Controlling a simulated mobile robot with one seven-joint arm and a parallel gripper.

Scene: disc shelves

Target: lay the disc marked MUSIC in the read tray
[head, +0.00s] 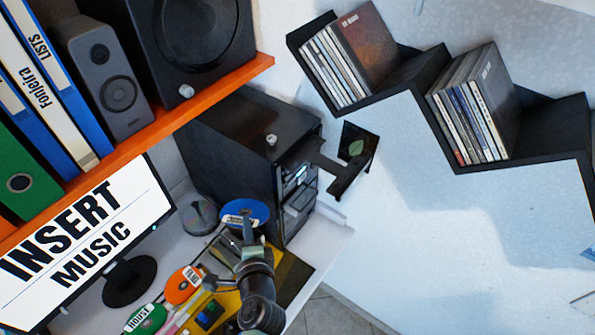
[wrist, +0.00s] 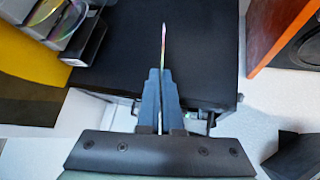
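My gripper (head: 250,243) is shut on a blue disc (head: 243,212) with a white label band; its lettering is too small to read surely. In the wrist view my gripper (wrist: 162,78) pinches the disc (wrist: 163,45), seen edge-on and standing out beyond the fingertips. The disc is in front of the black computer tower (head: 235,150). The read tray (head: 345,178) juts out from the tower's front on the right, apart from the disc. A dark square with a green leaf mark shows at its far end. An orange disc (head: 182,285) and a green disc (head: 146,320) lie lower left.
A monitor (head: 85,245) reads INSERT MUSIC. An orange shelf (head: 150,140) with speakers and binders overhangs the desk. A zigzag wall shelf (head: 420,90) holds cases. Open space lies right of the tower.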

